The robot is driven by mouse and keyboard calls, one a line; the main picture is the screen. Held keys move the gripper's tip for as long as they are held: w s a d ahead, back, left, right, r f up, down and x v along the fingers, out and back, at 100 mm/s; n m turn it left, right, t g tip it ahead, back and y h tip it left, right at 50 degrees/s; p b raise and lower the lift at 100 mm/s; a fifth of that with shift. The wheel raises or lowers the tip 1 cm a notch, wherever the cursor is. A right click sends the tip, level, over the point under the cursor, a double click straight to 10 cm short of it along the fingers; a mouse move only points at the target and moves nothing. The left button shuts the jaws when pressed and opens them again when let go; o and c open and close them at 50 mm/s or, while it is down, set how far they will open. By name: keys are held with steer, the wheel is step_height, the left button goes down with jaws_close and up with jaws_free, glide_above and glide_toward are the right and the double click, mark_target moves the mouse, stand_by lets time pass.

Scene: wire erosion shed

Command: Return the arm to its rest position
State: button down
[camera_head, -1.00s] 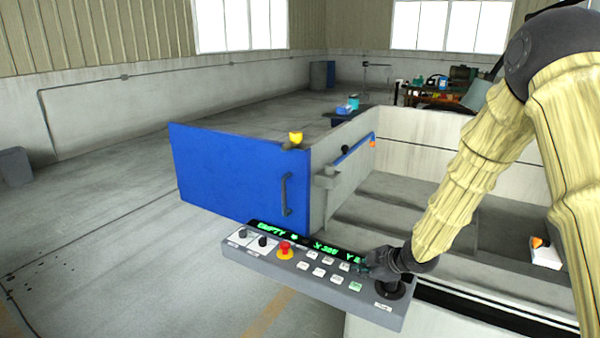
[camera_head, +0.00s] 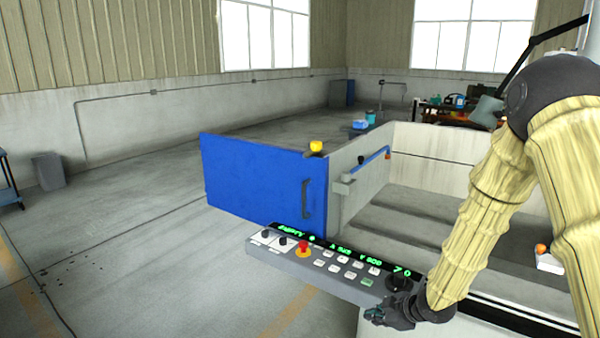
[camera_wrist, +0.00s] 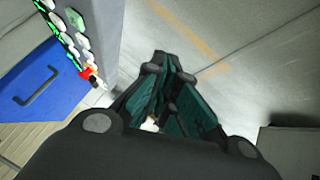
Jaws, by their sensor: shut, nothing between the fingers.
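My gripper (camera_head: 380,316) is at the end of my sleeved arm, low in the head view, just in front of the right end of the grey control panel (camera_head: 262,254). It is shut and empty. In the wrist view my gripper's dark fingers (camera_wrist: 160,58) point over bare floor, apart from the panel at the upper left. The panel carries a red stop button (camera_head: 304,246), several white keys, black knobs and a green-lettered display. My arm covers part of the machine behind it.
The machine's blue door (camera_head: 255,180) stands beyond the panel, with a pale open tank (camera_head: 440,150) to the right. A grey bin (camera_head: 49,171) stands by the left wall. A cluttered workbench (camera_head: 455,108) is at the back. The floor at the left is mostly clear.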

steer(key=s+a+f+m+g+h, duration=0.15)
steer(key=s+f+m, duration=0.35)
steer(key=s+f, duration=0.75)
steer(key=s+d+f+m+g+h, duration=0.1)
steer(key=s+f+m, duration=0.2)
steer(key=s, duration=0.7)
steer(key=s+d+f+m+g+h, duration=0.1)
steer(key=s+f+m+g, duration=0.1)
steer(key=s, duration=0.9)
steer(key=s+d+f+m+g+h, duration=0.1)
steer(key=s+f+m, duration=0.3)
steer(key=s, duration=0.7)
step_height(320, 180, down, 2)
steer(key=shift+m+g+h, duration=0.35)
steer(key=shift+m+g, duration=0.05)
steer(key=shift+g, duration=0.25)
